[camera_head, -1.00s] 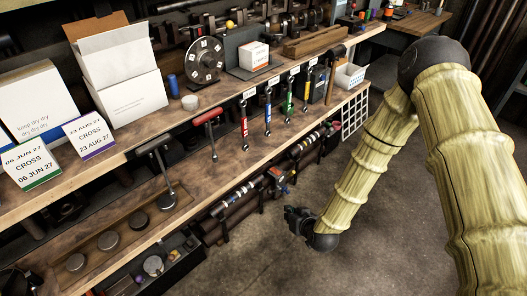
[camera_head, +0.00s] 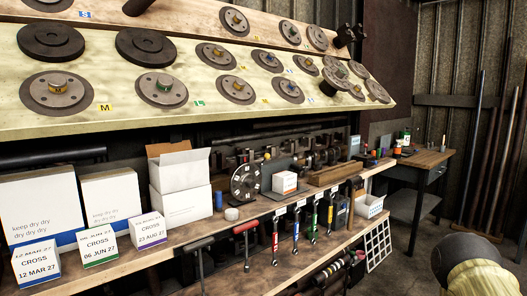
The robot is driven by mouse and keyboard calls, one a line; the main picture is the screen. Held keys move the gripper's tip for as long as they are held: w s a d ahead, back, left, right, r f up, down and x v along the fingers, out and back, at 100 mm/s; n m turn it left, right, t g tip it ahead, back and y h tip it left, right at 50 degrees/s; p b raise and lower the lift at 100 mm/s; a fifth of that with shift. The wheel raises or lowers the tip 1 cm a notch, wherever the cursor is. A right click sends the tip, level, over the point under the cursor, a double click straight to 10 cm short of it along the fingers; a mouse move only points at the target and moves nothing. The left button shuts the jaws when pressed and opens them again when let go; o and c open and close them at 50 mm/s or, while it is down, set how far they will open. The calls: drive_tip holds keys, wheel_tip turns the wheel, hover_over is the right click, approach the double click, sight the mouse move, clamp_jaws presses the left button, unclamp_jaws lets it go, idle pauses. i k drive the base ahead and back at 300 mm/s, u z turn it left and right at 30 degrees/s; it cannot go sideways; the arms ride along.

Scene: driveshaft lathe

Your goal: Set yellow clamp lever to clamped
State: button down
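A small yellow knob (camera_head: 267,156) shows among the dark lathe parts at the back of the bench, behind the dark flanged disc and the small white-and-orange box. I cannot tell whether it is the clamp lever, nor which way it is set. A tool with a yellow handle (camera_head: 331,211) hangs at the bench's front edge, right of the red, blue and green ones; its setting is also unclear. My gripper is out of view.
The wooden bench (camera_head: 262,207) holds white boxes (camera_head: 183,207) and a dark flanged disc (camera_head: 245,182). A sloped board (camera_head: 100,125) with several discs overhangs the bench. A side table (camera_head: 432,160) stands at the right, with open floor before it.

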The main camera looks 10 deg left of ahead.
sight(267, 156)
drive_tip(key=z, duration=0.05)
drive_tip(key=i, duration=1.15)
drive_tip(key=u, duration=0.65)
